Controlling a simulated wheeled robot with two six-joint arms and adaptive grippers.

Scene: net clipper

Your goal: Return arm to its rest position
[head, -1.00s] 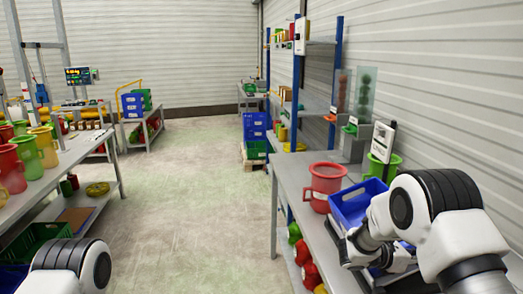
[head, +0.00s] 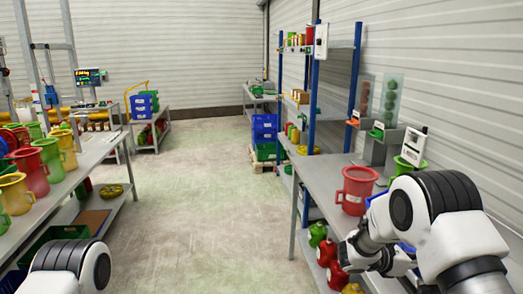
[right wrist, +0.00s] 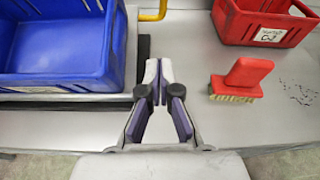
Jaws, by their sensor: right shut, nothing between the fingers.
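My right arm comes in from the right in the head view, bent, with its gripper (head: 352,258) low beside the right-hand bench. In the right wrist view the gripper (right wrist: 158,72) has its fingertips together and nothing between them. It points over the grey bench top (right wrist: 190,50), between a blue crate (right wrist: 60,82) on the left and a red-handled brush (right wrist: 243,75) on the right. It looks clear of both. In the head view the blue crate (head: 377,199) is mostly hidden behind my arm. My left arm shows only at the lower left; its gripper is out of view.
A red crate (right wrist: 262,28) stands behind the brush, with dark specks nearby. A red jug (head: 356,190) stands on the bench (head: 322,180). A left table (head: 95,158) holds several coloured jugs. The floor aisle (head: 200,195) between is clear.

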